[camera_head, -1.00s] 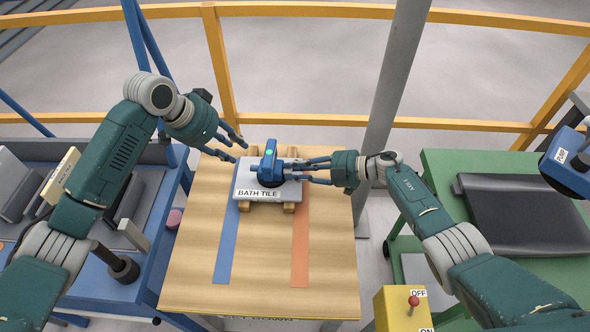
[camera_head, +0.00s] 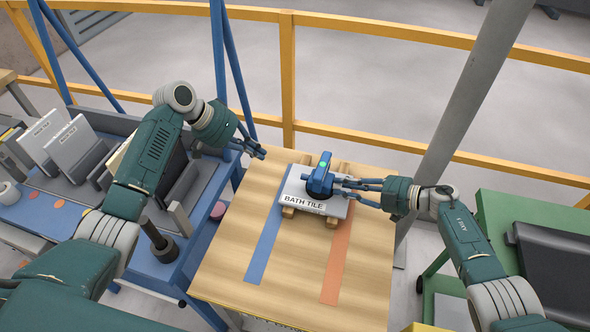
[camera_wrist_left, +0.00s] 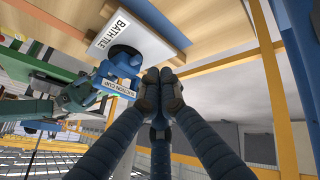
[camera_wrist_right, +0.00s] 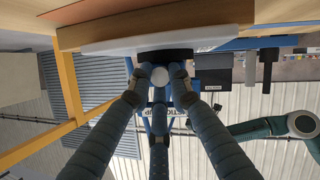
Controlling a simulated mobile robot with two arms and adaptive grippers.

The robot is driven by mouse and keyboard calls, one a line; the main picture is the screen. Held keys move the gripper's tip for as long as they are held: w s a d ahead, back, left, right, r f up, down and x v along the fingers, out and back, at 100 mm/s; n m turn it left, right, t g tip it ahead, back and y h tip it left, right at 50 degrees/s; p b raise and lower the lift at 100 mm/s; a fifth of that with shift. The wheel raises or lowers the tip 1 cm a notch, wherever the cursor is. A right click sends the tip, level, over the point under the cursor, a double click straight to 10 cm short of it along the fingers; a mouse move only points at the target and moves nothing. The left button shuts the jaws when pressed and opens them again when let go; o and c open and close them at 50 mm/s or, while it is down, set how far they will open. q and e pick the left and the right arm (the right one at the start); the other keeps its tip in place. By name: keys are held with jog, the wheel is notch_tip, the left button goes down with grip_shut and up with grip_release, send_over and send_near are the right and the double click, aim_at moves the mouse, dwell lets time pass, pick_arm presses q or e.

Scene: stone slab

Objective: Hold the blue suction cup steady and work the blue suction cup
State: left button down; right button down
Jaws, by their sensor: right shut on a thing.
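The blue suction cup (camera_head: 321,178), with a green light on top, stands on the white bath tile (camera_head: 293,193) on the wooden table. My right gripper (camera_head: 345,186) is shut on the suction cup from the right. In the right wrist view its fingers (camera_wrist_right: 160,84) surround the rounded end of the cup's handle (camera_wrist_right: 159,77). My left gripper (camera_head: 254,153) is empty, left of and behind the tile, apart from it.
The tile lies on wooden supports (camera_head: 289,212). A blue strip (camera_head: 265,245) and an orange strip (camera_head: 336,263) run along the table (camera_head: 229,246). A rack of tiles (camera_head: 75,148) stands left. A grey post (camera_head: 462,105) and yellow railing (camera_head: 287,75) stand behind.

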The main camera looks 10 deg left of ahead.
aim_at(305, 177)
pick_arm(q)
jog(key=shift+f, duration=0.1)
jog(key=x, duration=0.3)
jog(key=d+x, duration=0.1)
jog(key=x, duration=0.3)
jog(key=s+d+r+x, duration=0.1)
jog(key=x, duration=0.3)
jog(key=shift+w+d, duration=0.1)
jog(key=shift+d, duration=0.6)
